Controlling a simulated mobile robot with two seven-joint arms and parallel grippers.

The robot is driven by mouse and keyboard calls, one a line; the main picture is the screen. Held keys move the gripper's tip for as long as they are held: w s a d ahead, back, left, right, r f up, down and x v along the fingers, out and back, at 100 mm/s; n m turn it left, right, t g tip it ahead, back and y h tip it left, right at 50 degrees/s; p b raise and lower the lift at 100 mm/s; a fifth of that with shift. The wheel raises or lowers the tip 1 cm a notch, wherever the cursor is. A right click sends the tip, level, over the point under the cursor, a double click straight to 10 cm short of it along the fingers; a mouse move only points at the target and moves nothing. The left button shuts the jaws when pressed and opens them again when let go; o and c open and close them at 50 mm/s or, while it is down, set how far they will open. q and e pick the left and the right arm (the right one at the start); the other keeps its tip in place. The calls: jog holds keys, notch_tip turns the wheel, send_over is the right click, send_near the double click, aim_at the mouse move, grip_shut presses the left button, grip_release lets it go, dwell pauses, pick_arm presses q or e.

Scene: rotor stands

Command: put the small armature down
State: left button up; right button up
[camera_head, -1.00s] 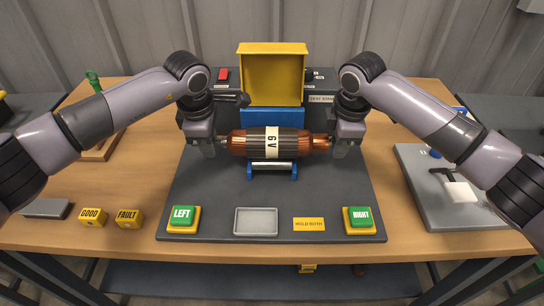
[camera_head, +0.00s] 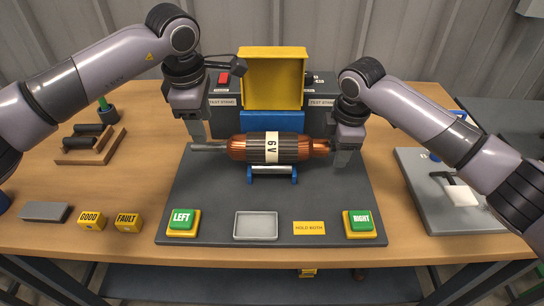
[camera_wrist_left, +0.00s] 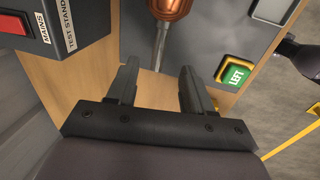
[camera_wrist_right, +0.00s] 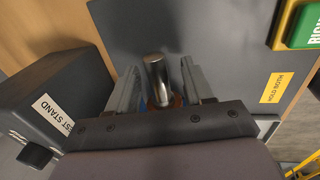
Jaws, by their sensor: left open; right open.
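The small armature (camera_head: 252,149), a copper and dark cylinder with a white "6V" band, lies level across the blue rotor stand (camera_head: 292,172) on the grey board. My left gripper (camera_head: 195,136) is open, drawn back above the left end of the shaft. In the left wrist view the open jaws (camera_wrist_left: 157,85) are empty, with the shaft end (camera_wrist_left: 160,45) beyond them. My right gripper (camera_head: 341,157) is open at the right end of the armature. In the right wrist view its jaws (camera_wrist_right: 160,83) stand on both sides of the shaft (camera_wrist_right: 155,75), with gaps.
A yellow hood (camera_head: 273,80) on the test stand (camera_head: 222,103) rises behind the armature. The LEFT button (camera_head: 183,221), grey tray (camera_head: 256,224) and RIGHT button (camera_head: 360,222) line the board's front. A wooden rack (camera_head: 90,147) stands at left, a grey plate (camera_head: 445,190) at right.

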jog(key=shift+r, duration=0.25)
pick_arm(q)
jog(key=r, duration=0.3)
jog(key=shift+s, duration=0.3)
pick_arm(e)
notch_tip(320, 180, up, 11)
jog(key=s, duration=0.2)
jog(key=shift+s+r, duration=0.15)
